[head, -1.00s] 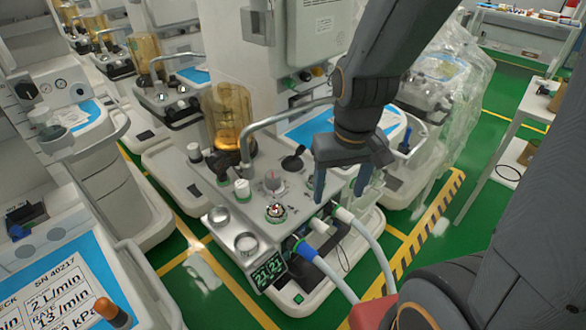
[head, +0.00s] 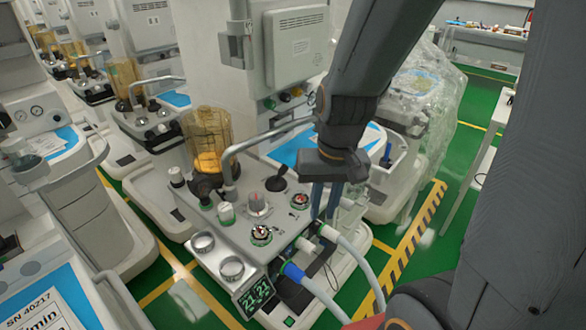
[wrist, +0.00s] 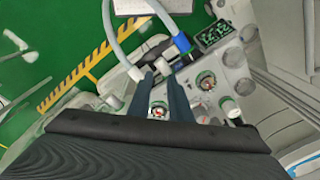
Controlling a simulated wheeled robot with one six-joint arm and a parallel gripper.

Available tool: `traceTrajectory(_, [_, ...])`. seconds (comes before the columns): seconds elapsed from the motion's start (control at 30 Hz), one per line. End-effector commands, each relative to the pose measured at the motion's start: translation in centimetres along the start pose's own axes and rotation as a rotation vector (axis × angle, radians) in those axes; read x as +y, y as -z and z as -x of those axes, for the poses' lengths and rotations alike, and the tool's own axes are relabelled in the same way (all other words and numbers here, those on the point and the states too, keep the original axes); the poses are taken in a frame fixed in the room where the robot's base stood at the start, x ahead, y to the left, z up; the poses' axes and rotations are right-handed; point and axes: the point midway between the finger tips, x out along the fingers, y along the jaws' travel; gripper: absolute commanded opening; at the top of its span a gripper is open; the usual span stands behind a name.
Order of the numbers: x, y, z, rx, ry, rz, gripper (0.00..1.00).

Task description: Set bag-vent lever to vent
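The cart's control panel (head: 240,262) carries several controls, and I cannot tell for certain which is the bag-vent lever. A round dial with a red and white top (head: 299,200) sits by the panel's right side; in the wrist view this dial (wrist: 158,110) shows between my fingers. A similar dial (head: 261,233) sits nearer the front; it also shows in the wrist view (wrist: 206,81). A black-knobbed lever (head: 276,181) stands tilted behind them. My gripper (head: 323,214) points down just right of the red dial. Its fingers are apart, with nothing seen gripped; contact is unclear.
A grey rail (head: 262,138) arches behind the controls beside an amber canister (head: 207,140). A white hose (head: 350,250) and a blue-ended hose (head: 297,274) leave the front, near a green readout (head: 257,292). A plastic-draped cart (head: 425,90) stands behind right.

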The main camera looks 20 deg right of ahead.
Motion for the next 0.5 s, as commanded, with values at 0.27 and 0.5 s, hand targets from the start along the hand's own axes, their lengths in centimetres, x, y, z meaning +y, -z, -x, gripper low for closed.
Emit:
traceTrajectory(0.27, [0.9, 3.5, -1.6, -0.105, 0.193, -0.655, 0.0])
traceTrajectory(0.5, [2.4, 9.4, -1.9, -0.18, 0.425, -1.218, 0.0])
